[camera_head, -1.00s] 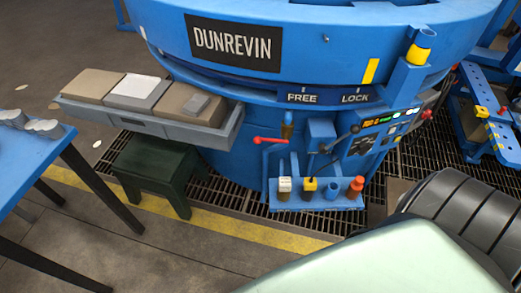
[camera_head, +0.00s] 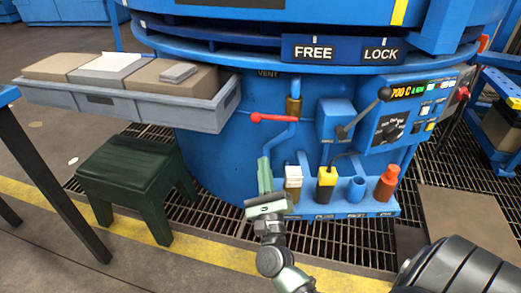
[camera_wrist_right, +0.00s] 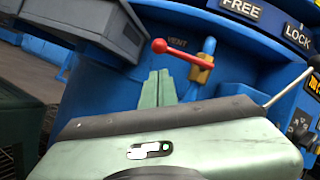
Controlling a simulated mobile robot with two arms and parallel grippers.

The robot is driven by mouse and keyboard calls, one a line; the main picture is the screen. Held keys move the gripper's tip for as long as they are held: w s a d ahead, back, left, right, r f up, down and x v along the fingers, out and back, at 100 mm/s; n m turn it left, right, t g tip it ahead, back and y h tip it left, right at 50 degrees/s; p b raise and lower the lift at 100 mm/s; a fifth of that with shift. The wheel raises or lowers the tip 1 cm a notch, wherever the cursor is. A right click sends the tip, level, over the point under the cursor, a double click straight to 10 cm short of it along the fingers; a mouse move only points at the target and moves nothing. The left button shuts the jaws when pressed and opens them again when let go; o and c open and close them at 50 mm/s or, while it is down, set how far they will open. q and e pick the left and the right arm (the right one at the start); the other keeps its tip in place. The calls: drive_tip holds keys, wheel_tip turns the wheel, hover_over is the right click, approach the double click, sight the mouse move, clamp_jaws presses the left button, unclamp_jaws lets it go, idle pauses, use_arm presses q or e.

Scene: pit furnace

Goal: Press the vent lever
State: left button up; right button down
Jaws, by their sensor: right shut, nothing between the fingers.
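The vent lever (camera_head: 275,117) is a red bar with a round knob at its left end. It sticks out left, roughly level, from a blue pipe with a brass fitting (camera_head: 294,106), below the word VENT on the blue furnace. In the right wrist view the red lever (camera_wrist_right: 180,52) shows just beyond the fingertips, up and to the right. My right gripper (camera_head: 265,160) is pale green, shut and empty, its fingers pointing up below the lever. In the head view a gap shows between the fingertips and the lever. My left gripper is not in view.
A rack (camera_head: 375,211) below the lever holds several items, including an orange bottle (camera_head: 386,183). A control panel (camera_head: 400,118) with a black-knobbed lever (camera_head: 365,112) is to the right. A grey tray of bricks (camera_head: 190,111) juts out left above a dark green stool (camera_head: 135,172).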

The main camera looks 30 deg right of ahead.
drive_tip(key=shift+r, duration=0.15)
drive_tip(key=x, duration=1)
drive_tip(key=shift+b, duration=0.3)
drive_tip(key=shift+d+m, duration=0.1)
drive_tip(key=shift+m, duration=0.2)
